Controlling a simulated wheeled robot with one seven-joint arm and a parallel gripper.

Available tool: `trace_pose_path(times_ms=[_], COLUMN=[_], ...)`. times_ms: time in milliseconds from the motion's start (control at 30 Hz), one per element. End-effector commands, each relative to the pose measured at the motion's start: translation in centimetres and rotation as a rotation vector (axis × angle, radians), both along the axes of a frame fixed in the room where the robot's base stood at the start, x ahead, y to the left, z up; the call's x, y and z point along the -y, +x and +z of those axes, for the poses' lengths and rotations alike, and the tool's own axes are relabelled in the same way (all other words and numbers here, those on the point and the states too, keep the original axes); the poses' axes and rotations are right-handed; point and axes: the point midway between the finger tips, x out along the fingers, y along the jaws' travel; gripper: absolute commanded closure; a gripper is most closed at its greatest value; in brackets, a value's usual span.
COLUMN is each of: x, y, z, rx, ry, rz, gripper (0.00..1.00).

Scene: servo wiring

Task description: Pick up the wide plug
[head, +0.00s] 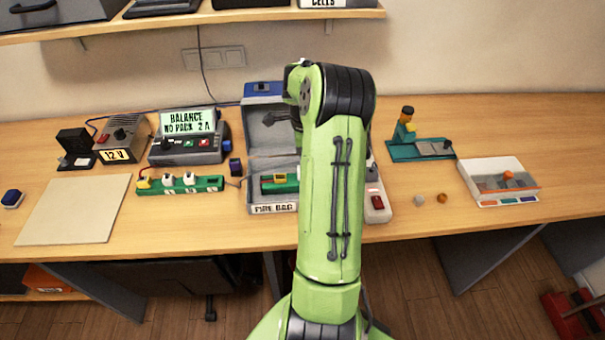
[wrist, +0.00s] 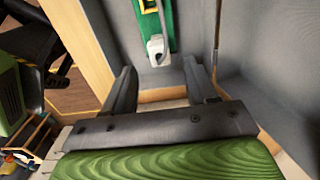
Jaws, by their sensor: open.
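My gripper (wrist: 160,75) is open, its two dark fingers apart with nothing held between them. A small white plug-like piece (wrist: 155,48) sits on a green strip inside the case, ahead of the gap between the fingertips. A yellow frame (wrist: 148,4) shows at the strip's upper end. The green strip (head: 292,187) also shows in the head view, partly hidden by my arm. I cannot tell for certain which piece is the wide plug.
The case's grey walls stand close to the fingers. A green strip with white pieces (head: 188,182) lies left of the case, below the charger (head: 187,145). A white tray (head: 487,170) stands at right. A pale board (head: 75,212) lies at left.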

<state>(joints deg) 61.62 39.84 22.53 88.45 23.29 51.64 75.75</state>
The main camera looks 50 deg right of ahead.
Motion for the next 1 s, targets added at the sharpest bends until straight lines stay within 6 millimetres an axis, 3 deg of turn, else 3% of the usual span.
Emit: trace_pose_path(times_ms=[333,600,933,1000], x=[-0.2,-0.2,-0.2,-0.2], y=[0.2,0.3,0.3,0.3], z=[-5.4,-5.7,-5.7,-5.7], rx=[-0.001,0.001,0.001,0.001], ry=[0.003,-0.001,-0.001,-0.001], rz=[0.002,0.003,0.003,0.003], gripper=[0.43,0.44,0.95,0.97])
